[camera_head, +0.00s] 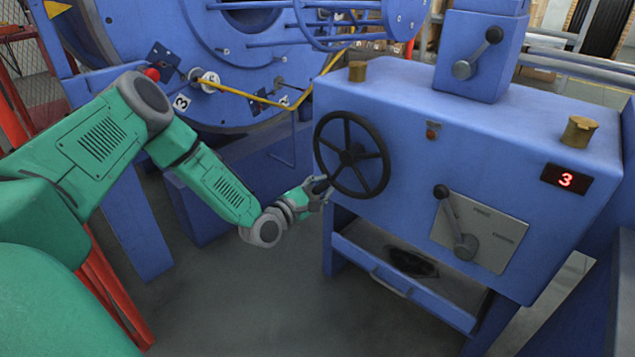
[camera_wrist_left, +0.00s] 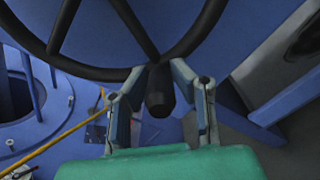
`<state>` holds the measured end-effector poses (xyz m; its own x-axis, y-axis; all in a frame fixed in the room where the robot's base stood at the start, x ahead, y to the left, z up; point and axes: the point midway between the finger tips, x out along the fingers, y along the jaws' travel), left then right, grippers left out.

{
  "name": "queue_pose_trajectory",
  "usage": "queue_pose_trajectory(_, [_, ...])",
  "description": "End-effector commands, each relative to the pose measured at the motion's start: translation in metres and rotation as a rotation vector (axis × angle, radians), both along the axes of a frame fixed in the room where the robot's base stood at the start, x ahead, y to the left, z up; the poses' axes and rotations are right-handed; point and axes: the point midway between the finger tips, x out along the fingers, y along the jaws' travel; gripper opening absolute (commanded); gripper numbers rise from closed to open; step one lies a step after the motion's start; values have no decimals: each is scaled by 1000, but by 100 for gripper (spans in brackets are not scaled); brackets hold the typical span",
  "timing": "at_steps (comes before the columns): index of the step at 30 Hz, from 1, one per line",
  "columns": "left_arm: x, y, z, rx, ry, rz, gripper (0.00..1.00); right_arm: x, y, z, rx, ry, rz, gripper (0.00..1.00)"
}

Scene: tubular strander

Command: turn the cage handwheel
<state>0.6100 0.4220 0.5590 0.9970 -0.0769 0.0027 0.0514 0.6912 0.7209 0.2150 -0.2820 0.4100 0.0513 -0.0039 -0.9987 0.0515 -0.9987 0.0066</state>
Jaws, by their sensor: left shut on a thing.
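The black cage handwheel (camera_head: 351,155) is mounted on the left part of the blue cabinet's front in the head view. It has several spokes and a small knob handle on its rim at the lower left. My left gripper (camera_head: 321,189) is at that handle, shut on it. In the left wrist view the handle (camera_wrist_left: 159,92) stands between the two fingers of the gripper (camera_wrist_left: 160,105), and the rim (camera_wrist_left: 100,72) passes just beyond them. My right gripper is in neither view.
The blue cabinet (camera_head: 480,165) carries a lower lever (camera_head: 452,220) on a grey plate, an upper lever (camera_head: 478,55), and a red display (camera_head: 566,179) reading 3. A large blue rotating cage (camera_head: 250,60) with a yellow strand stands behind. The floor below is open.

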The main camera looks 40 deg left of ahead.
Motion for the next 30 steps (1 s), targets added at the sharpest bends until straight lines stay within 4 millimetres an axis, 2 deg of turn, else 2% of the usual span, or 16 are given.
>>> queue_pose_trajectory(1, [-4, -4, -10, -44, 23, 1, 0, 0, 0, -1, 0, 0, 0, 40])
queue_pose_trajectory(2, [-5, -6, -12, -72, 25, 0, 0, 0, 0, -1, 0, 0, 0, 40])
queue_pose_trajectory(15, [-7, -43, -20, -423, 53, -1, 0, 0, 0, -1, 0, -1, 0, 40])
queue_pose_trajectory(30, [-9, -59, -19, -572, 64, 0, 0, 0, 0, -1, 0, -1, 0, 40])
